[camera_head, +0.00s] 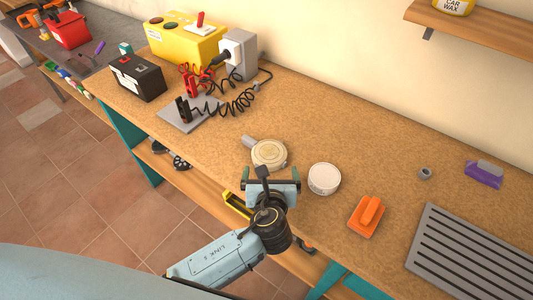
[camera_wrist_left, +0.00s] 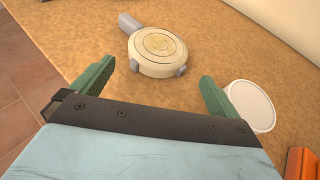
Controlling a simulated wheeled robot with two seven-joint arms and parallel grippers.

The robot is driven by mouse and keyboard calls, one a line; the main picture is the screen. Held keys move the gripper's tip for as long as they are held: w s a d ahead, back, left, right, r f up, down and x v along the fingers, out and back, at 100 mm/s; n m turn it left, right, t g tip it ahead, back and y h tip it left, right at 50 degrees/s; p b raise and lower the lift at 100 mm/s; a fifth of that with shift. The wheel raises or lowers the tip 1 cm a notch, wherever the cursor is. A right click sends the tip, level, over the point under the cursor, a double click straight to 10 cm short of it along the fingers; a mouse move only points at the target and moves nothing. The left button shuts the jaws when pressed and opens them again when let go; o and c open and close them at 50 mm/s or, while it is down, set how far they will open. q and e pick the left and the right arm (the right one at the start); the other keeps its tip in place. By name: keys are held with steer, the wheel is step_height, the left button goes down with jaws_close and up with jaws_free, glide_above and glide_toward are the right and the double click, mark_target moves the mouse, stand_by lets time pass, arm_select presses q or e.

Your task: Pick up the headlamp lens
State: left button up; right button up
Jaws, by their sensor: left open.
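A round cream piece with a yellowed, cloudy disc face, which looks like the headlamp lens (camera_head: 269,153), lies on the brown workbench (camera_head: 330,130). It has a grey stub at its far left and small grey clips on its rim, clearer in the left wrist view (camera_wrist_left: 158,50). My left gripper (camera_head: 271,177) is open just in front of it, at the bench's front edge. In the left wrist view, the green fingers stand apart with the lens beyond and between them, and nothing is held. My right gripper is not in view.
A white round tub (camera_head: 324,179) stands close to the right of my left gripper. Farther right are an orange hand tool (camera_head: 367,215) and a grey slotted tray (camera_head: 475,262). A black battery (camera_head: 137,78) and yellow box (camera_head: 187,43) stand at the left. Bench behind the lens is clear.

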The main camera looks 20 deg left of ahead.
mark_target(269, 158)
arm_select(q)
steer(key=b+x, duration=0.1)
steer(key=x, duration=0.7)
steer(key=shift+w+a, duration=0.15)
steer(key=shift+w, duration=0.05)
steer(key=c, duration=0.7)
steer(key=shift+r, duration=0.1)
